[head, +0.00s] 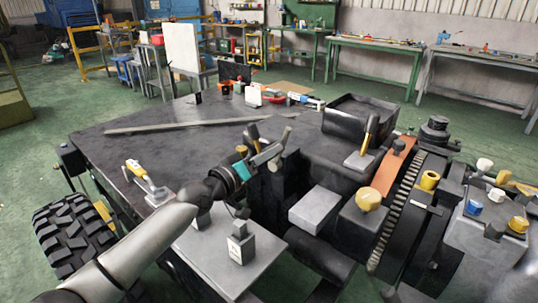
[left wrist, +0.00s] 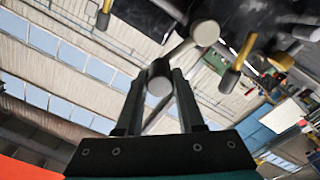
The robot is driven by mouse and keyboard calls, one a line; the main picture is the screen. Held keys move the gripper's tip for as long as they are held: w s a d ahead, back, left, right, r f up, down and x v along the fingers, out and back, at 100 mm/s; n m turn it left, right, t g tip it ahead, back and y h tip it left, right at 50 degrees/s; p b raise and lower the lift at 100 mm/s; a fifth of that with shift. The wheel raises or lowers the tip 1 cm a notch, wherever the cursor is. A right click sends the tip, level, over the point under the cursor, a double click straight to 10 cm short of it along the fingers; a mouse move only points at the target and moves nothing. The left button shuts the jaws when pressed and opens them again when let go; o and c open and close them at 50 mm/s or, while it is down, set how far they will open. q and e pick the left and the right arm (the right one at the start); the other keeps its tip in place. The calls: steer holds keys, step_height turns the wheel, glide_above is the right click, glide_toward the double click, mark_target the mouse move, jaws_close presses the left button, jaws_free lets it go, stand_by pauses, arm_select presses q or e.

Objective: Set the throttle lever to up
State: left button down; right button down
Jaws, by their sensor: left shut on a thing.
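My left gripper (head: 266,157) reaches in from the left over the chassis and is shut on a lever, which I take to be the throttle lever. In the head view the fingers mostly hide the held part, so I cannot tell the lever's exact angle. A lever with a yellow handle (head: 371,130) stands on a grey plate to the right. My right gripper is not in view.
A flat bar (head: 180,126) lies across the deck. A grey box (head: 314,208), a yellow knob (head: 369,197) and a toothed wheel (head: 398,210) crowd the right side.

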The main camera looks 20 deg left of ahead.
arm_select(q)
steer(key=c, duration=0.5)
jaws_free()
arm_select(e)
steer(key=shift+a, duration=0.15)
arm_select(q)
steer(key=p+v, duration=0.2)
steer(key=v, duration=1.3)
steer(key=shift+s+p, duration=0.1)
steer(key=shift+p, duration=0.25)
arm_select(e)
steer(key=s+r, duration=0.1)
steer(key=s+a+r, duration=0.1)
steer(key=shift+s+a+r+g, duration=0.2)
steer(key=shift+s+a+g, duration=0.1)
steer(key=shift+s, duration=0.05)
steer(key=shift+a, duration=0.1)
